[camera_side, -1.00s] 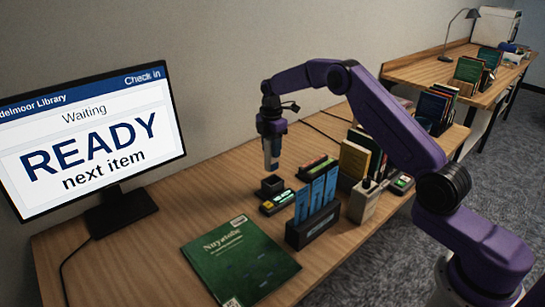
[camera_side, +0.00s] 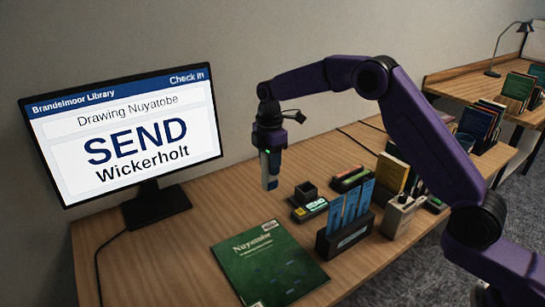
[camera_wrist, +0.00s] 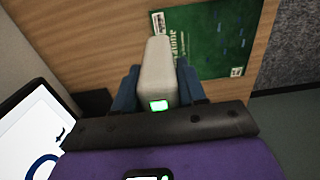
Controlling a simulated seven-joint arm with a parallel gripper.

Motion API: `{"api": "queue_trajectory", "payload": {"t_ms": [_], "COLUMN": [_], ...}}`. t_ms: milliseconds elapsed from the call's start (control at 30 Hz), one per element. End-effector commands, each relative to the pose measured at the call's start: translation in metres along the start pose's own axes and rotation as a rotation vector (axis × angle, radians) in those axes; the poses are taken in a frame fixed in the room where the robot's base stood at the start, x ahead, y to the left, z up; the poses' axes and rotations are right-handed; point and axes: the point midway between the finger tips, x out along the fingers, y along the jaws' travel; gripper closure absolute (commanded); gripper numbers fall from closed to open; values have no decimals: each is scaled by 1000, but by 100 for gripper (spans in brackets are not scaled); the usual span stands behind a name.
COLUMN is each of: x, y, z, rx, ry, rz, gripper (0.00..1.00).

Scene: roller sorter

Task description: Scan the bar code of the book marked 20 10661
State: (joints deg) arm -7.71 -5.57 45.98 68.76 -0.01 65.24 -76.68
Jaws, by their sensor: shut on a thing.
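A green book (camera_side: 268,265) titled Nuyatobe lies flat near the table's front edge. It has small white labels at its corners; their print is too small to read, so I cannot tell its number. The book also shows in the wrist view (camera_wrist: 212,42). My gripper (camera_side: 270,165) is shut on a pale grey hand scanner (camera_wrist: 157,68) with a lit green spot. It holds the scanner above the table, behind the book and clear of it. The monitor (camera_side: 128,135) reads "Drawing Nuyatobe, SEND Wickerholt".
A small dark holder (camera_side: 306,193), a device with a green display (camera_side: 309,209) and a dark rack of blue cards (camera_side: 345,235) stand right of my gripper. Upright books (camera_side: 391,174) stand beyond. Bare wood lies between monitor and book.

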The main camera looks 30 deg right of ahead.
Motion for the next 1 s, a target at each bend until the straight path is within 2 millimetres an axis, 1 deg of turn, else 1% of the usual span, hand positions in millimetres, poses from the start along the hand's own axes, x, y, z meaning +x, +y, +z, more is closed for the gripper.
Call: {"api": "queue_trajectory", "payload": {"t_ms": [33, 300, 500, 700, 1000], "x": [6, 33, 48, 53, 54], "y": [0, 0, 0, 0, 0], "z": [0, 0, 0, 0, 0], "rx": [0, -1, -1, -1, -1], "ry": [0, 0, 0, 0, 0], "rz": [-2, -2, -2, 1, 1], "gripper": [93, 93, 93, 93, 93]}}
